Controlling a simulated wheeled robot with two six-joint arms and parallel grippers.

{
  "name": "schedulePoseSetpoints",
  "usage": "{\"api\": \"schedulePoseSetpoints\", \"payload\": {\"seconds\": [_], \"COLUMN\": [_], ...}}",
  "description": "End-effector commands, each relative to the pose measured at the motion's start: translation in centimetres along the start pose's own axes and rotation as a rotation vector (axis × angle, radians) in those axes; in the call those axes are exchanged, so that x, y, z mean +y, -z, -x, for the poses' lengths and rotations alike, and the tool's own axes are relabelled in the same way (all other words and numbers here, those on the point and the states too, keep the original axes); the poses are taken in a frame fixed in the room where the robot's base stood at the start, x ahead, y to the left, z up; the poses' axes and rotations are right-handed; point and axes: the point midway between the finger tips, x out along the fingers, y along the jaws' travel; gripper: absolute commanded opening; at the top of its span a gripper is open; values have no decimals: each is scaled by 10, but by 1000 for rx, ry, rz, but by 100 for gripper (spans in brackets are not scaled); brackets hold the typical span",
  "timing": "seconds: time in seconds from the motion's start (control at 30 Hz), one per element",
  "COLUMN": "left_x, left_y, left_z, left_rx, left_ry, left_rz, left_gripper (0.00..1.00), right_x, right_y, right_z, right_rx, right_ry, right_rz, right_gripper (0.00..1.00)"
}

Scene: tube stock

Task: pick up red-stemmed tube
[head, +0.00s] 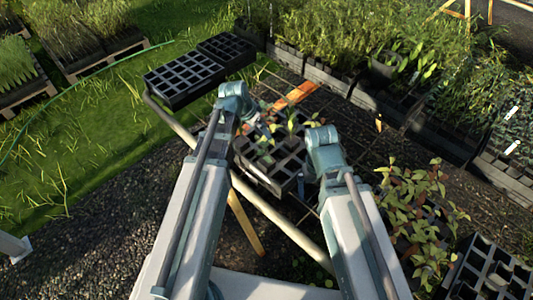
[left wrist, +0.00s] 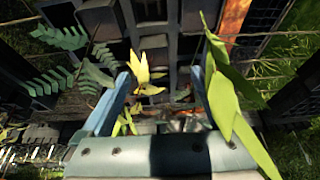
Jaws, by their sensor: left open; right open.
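My left gripper (head: 259,121) is open above the black tray of tubes (head: 283,172) on the mesh bench. In the left wrist view its two blue fingers (left wrist: 168,78) stand apart. A small yellow-green plant (left wrist: 145,75) shows between them, apparently not gripped. Large green leaves (left wrist: 236,100) overlap the right finger. A fern-like plant (left wrist: 70,72) is left of the fingers. No red stem can be made out, so I cannot tell which tube is the red-stemmed one. My right gripper (head: 322,150) is at the tray's right; its fingertips are mostly hidden by its wrist.
Black cell trays (head: 185,78) stand at the bench's back left. An orange bar (head: 295,95) lies behind the tubes. A leafy plant group (head: 415,205) stands right of my right arm, with an empty black crate (head: 490,270) nearby. Planted crates (head: 325,75) line the back.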

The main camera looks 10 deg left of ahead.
Motion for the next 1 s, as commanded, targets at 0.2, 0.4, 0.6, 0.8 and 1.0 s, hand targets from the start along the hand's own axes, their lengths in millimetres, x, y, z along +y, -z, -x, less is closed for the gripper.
{"api": "schedulePoseSetpoints", "payload": {"seconds": [0.2,0.4,0.6,0.8,1.0], "left_x": [0,0,2,7,7], "left_y": [-1,0,-1,-2,-2], "left_z": [-34,-35,-45,-70,-88], "left_rx": [0,0,0,0,0], "left_ry": [0,0,0,0,1], "left_rz": [-2,-1,-1,-2,-1], "left_gripper": [97,97,97,97,97], "right_x": [-3,-3,-4,-6,-8], "right_y": [2,2,2,4,5], "right_z": [-32,-32,-41,-65,-81], "right_rx": [0,0,0,0,0], "right_ry": [0,0,0,0,0], "right_rz": [0,0,0,0,0], "right_gripper": [100,100,100,100,100]}}
